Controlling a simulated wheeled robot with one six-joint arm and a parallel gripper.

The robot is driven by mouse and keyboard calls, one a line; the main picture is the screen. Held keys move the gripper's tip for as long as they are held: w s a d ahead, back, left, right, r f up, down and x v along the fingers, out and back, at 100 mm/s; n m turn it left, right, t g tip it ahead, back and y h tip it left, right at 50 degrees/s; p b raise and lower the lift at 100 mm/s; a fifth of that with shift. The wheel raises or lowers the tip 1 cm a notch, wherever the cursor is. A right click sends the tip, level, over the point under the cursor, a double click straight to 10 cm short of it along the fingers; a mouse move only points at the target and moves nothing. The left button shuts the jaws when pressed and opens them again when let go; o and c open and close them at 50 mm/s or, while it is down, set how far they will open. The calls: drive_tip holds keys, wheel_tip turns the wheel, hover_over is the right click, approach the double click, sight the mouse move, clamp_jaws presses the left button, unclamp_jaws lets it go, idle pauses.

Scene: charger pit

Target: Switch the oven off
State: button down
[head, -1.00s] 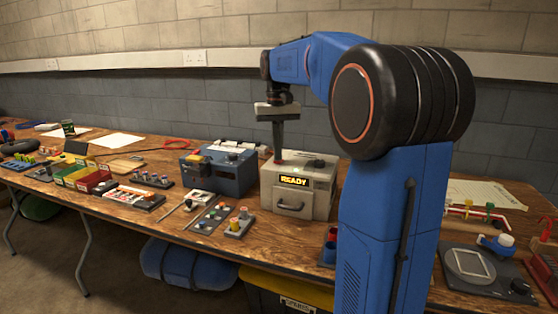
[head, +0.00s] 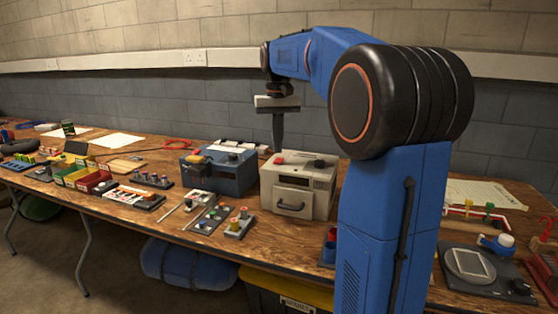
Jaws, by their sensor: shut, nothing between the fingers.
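The oven (head: 318,198) is a beige box with a front door and handle, standing on the wooden bench left of my arm. Its front display (head: 293,181) is unlit and shows no word. A red switch (head: 278,160) and a dark knob (head: 319,163) are on its top. My gripper (head: 277,149) points straight down, shut and empty, just above the red switch and apart from it. The switch's exact tilt is too small to tell.
A blue-grey box (head: 232,180) stands just left of the oven. Small panels with knobs (head: 238,223) lie in front of it. A scale-like device (head: 470,265) is at the right. Wall and trunking (head: 140,62) run behind the bench.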

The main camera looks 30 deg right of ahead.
sight(277, 161)
drive_tip(key=shift+r, duration=2.1)
drive_tip(key=s+a+f+n+t, duration=0.1)
drive_tip(key=s+a+f, duration=0.4)
drive_tip(key=s+f, duration=0.3)
drive_tip(key=s+a+f+n+t, duration=0.2)
drive_tip(key=s+a+f, duration=0.3)
drive_tip(key=s+f, duration=0.3)
drive_tip(key=s+a+f+n+t, duration=0.1)
drive_tip(key=s+a+f, duration=0.4)
drive_tip(key=s, duration=0.9)
drive_tip(key=shift+s+a+f+t, duration=0.1)
drive_tip(key=shift+a+f+t, duration=0.1)
drive_tip(key=shift+f, duration=0.65)
drive_tip(key=shift+s+a+f+t, duration=0.1)
drive_tip(key=shift+a+f+t, duration=0.1)
drive_tip(key=shift+f, duration=0.6)
drive_tip(key=shift+w+r, duration=0.1)
